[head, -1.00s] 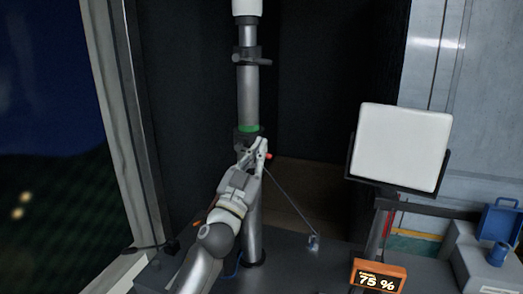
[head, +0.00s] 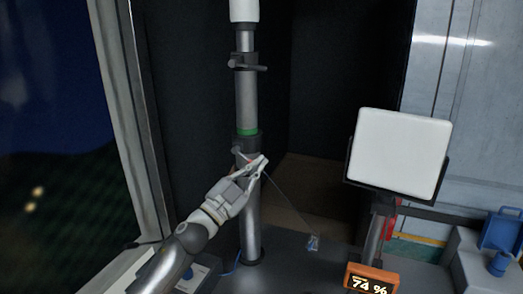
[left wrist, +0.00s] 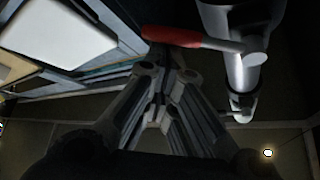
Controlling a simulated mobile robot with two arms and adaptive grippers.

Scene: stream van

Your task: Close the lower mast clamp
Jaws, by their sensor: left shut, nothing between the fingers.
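The mast (head: 247,103) stands upright in the head view. Its lower clamp (head: 245,142) is a dark collar just below a green band. In the left wrist view the clamp's lever (left wrist: 185,38) has a red grip and a grey arm reaching the mast (left wrist: 238,65). My left gripper (head: 261,165) is shut and empty in front of the mast just below the collar. It also shows in the left wrist view (left wrist: 168,78), with the lever beyond its fingertips, seemingly apart. In the head view my gripper hides much of the lever. My right gripper is out of view.
An upper clamp (head: 245,62) sits higher on the mast. A white panel (head: 398,155) on a stand and an orange display reading 74 % (head: 372,279) are at right. A thin line runs from near the mast to an anchor (head: 313,243) on the deck.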

